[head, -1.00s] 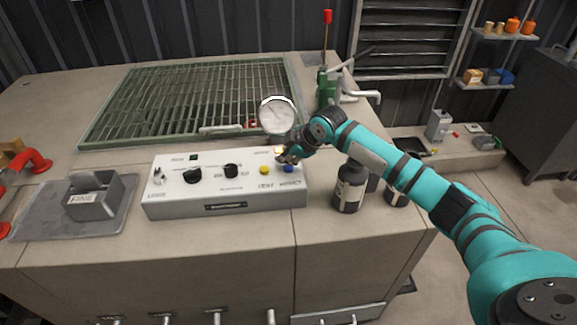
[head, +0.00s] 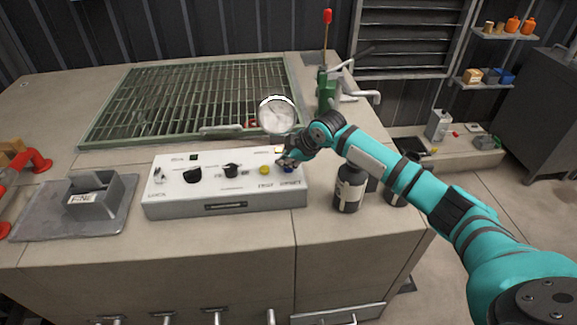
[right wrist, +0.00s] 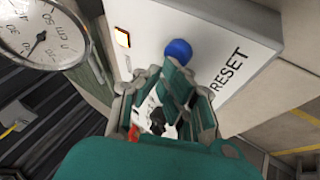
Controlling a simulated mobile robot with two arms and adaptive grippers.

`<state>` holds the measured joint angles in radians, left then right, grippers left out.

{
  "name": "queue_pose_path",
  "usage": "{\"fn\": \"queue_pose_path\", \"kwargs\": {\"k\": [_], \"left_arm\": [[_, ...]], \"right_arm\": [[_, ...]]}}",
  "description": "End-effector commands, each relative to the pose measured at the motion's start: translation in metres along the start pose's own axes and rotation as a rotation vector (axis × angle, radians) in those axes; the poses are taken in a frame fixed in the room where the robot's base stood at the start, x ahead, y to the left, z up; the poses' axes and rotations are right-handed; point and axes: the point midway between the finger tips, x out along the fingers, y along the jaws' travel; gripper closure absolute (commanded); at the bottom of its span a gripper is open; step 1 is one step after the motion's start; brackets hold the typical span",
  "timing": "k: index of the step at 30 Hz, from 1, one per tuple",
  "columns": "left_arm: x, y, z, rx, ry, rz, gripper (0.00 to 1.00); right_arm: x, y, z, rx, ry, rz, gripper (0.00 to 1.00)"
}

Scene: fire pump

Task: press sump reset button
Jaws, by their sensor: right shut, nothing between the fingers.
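The blue button (head: 289,170) sits at the right end of the white control panel (head: 160,205), partly covered by my right gripper (head: 284,161) in the head view. In the right wrist view the blue button (right wrist: 178,51) is a round knob beside the word RESET. My right gripper (right wrist: 174,68) is shut and empty, its fingertips just at the near edge of the button. I cannot tell whether they touch it. My left gripper is not in view.
A yellow button (head: 264,170) is left of the blue one. A round gauge (head: 277,116) stands behind the panel. A dark bottle (head: 349,188) stands to the right, under my right forearm. A grey box (head: 95,195) lies on a tray at left.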

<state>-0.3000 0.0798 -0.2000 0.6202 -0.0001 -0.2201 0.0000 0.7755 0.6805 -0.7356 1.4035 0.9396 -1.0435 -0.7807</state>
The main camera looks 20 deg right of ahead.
Motion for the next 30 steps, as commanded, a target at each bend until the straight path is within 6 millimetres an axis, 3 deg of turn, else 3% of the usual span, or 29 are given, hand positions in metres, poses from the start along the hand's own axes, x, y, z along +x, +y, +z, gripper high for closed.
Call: {"fn": "queue_pose_path", "kwargs": {"k": [30], "left_arm": [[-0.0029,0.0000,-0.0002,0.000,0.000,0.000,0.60]], "right_arm": [[0.0028,-0.0017,0.0019,0.000,-0.001,-0.001,1.00]]}}
